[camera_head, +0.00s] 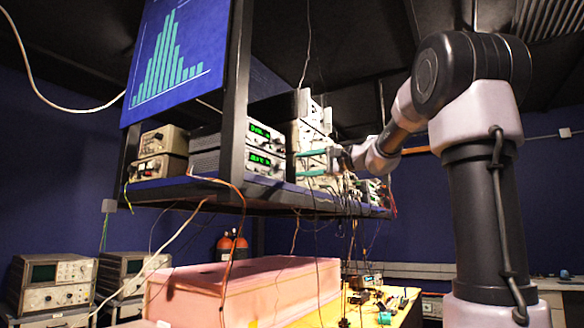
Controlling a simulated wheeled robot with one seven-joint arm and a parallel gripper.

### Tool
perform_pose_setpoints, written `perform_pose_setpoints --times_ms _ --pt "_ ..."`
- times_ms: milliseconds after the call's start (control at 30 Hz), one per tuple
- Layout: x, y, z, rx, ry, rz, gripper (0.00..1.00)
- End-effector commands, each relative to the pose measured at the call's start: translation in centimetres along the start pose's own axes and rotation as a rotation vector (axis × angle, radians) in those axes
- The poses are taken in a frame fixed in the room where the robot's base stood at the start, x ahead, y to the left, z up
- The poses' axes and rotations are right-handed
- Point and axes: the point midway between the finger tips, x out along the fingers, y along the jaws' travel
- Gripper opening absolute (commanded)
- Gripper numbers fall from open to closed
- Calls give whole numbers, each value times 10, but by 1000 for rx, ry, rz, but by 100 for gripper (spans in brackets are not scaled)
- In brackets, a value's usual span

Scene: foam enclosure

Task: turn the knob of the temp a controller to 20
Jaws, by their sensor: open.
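My gripper (303,163) is at the far end of my arm, in front of the shelf of instruments. Its two teal fingers are spread apart, one above the other, and point left. Nothing shows between them. Left of the fingertips, an upper unit (258,133) and a lower unit (264,161) with green lit displays are stacked on the shelf. Pale instrument boxes (308,132) stand behind the gripper. Labels and knob settings are too small to read, so I cannot tell which unit is the temp a controller. I cannot tell whether a finger touches a knob.
The shelf (200,187) has a dark upright post (236,80) and hanging cables. Beige instruments (160,150) sit at its left end. A pink foam block (250,285) and a yellow bench (405,300) with small tools lie below. Oscilloscopes (55,285) stand at the lower left.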

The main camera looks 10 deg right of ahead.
Motion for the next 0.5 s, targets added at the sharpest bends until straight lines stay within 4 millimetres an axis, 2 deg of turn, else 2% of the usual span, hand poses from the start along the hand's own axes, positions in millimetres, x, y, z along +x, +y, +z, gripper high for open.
perform_pose_setpoints --times_ms 33,200,333,500 --pt "-11 0 -1 -1 3 -1 61" --pt "-37 0 0 0 2 1 61" --pt "-47 0 0 -1 1 0 61" --pt "-49 0 0 0 0 1 61"
